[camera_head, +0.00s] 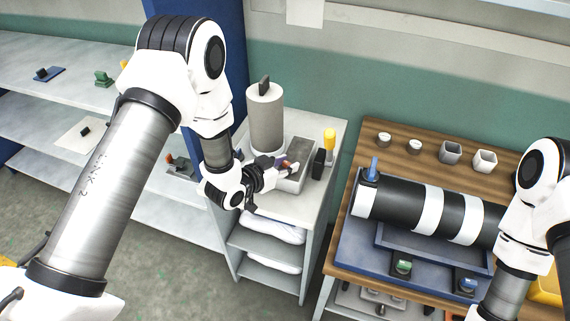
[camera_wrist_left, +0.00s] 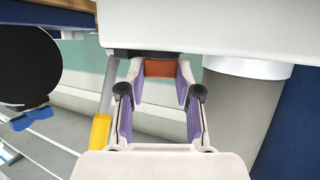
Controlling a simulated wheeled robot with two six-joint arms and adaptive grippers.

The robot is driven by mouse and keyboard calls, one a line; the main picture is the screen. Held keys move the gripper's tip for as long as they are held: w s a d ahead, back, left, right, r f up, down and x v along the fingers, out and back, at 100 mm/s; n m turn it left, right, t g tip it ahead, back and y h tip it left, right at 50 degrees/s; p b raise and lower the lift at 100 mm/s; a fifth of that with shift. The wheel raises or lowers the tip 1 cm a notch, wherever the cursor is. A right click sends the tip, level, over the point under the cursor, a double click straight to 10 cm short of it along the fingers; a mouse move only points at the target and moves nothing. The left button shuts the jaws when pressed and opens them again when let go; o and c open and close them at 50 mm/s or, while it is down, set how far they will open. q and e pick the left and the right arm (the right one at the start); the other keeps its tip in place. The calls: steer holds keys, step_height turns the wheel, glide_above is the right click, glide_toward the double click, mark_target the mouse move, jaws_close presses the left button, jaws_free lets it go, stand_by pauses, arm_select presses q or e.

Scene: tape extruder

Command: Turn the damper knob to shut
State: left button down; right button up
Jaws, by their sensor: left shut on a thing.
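My left gripper (camera_head: 284,164) is at the near side of a grey box (camera_head: 297,152) on the small white cabinet. In the left wrist view its two fingers (camera_wrist_left: 160,75) are shut on a small orange-red knob (camera_wrist_left: 160,67), one fingertip on each side of it. The knob's markings and exact turn angle cannot be read. In the head view the fingers hide most of it. My right arm comes in at the right edge, with its gripper out of view.
A grey cylinder with a black knob (camera_head: 265,118) stands close behind the gripper. A yellow-handled tool in a black holder (camera_head: 318,164) stands to the right. The wooden bench (camera_head: 382,136) holds a black-and-white barrel (camera_head: 395,203) with a blue lever (camera_head: 373,168). Shelves (camera_head: 135,150) stand left.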

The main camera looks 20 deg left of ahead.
arm_select(q)
steer(key=n+y, duration=0.2)
steer(key=y, duration=0.1)
steer(key=shift+s+d+t, duration=0.1)
steer(key=shift+d+t, duration=0.15)
steer(key=shift+t, duration=0.15)
steer(key=shift+n+y, duration=1.1)
steer(key=c, duration=0.8)
jaws_free()
steer(key=v, duration=0.7)
steer(key=shift+s, duration=0.25)
